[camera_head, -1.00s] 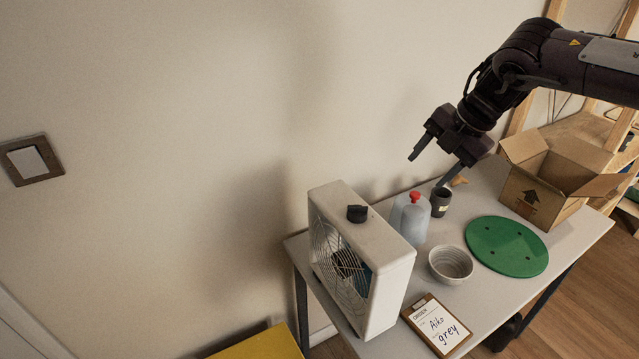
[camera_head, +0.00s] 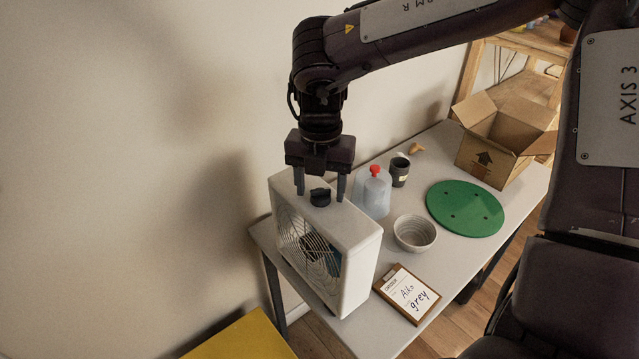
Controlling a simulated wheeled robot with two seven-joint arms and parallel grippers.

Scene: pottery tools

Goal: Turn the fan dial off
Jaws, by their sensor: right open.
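The white box fan (camera_head: 352,240) stands upright at the left end of the table, its round grille facing left and front. The black fan dial (camera_head: 320,196) sits on top of the fan. My right gripper (camera_head: 320,192) points down over the fan top, open, with one finger on each side of the dial. I cannot tell whether either finger touches the dial. My left gripper is not in view.
On the table (camera_head: 388,340) are a clear bottle with a red cap (camera_head: 374,194), a dark cup (camera_head: 399,172), a grey bowl (camera_head: 414,234), a green disc (camera_head: 465,209), a clipboard (camera_head: 407,294) and an open cardboard box (camera_head: 488,155). A yellow surface (camera_head: 243,340) lies at the lower left.

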